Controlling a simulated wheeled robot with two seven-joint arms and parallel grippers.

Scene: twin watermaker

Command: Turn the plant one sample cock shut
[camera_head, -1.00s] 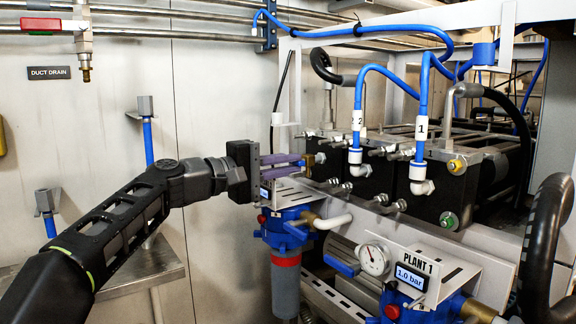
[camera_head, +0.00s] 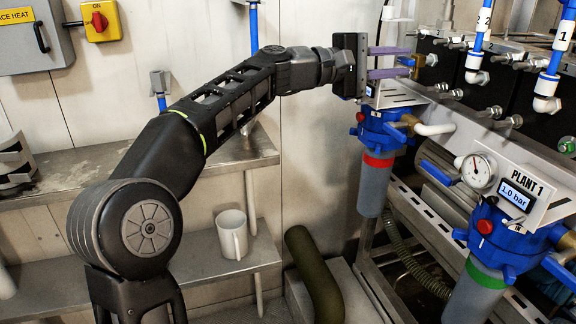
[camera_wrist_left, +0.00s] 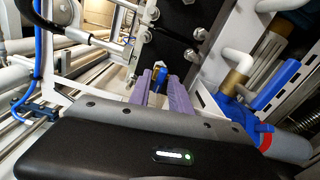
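My left gripper (camera_head: 408,61) has two purple fingers that stand apart, pointing right, at the far end of the blue filter unit (camera_head: 382,125). A small brass fitting with a blue lever (camera_head: 418,66), which looks like the sample cock, is at the fingertips. In the left wrist view the blue lever (camera_wrist_left: 159,75) shows between the tips of the open fingers (camera_wrist_left: 160,82); contact cannot be told. The lever's exact angle is hard to read. The PLANT 1 panel (camera_head: 527,184) with a 1.0 bar display is at the right. My right gripper is not in view.
Black blocks with bolts (camera_head: 455,65) and blue hoses (camera_head: 551,60) stand right of the gripper. A white pipe (camera_head: 435,129) runs just below it. A pressure gauge (camera_head: 477,170) is nearby. A mug (camera_head: 232,234) stands on the lower shelf at left.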

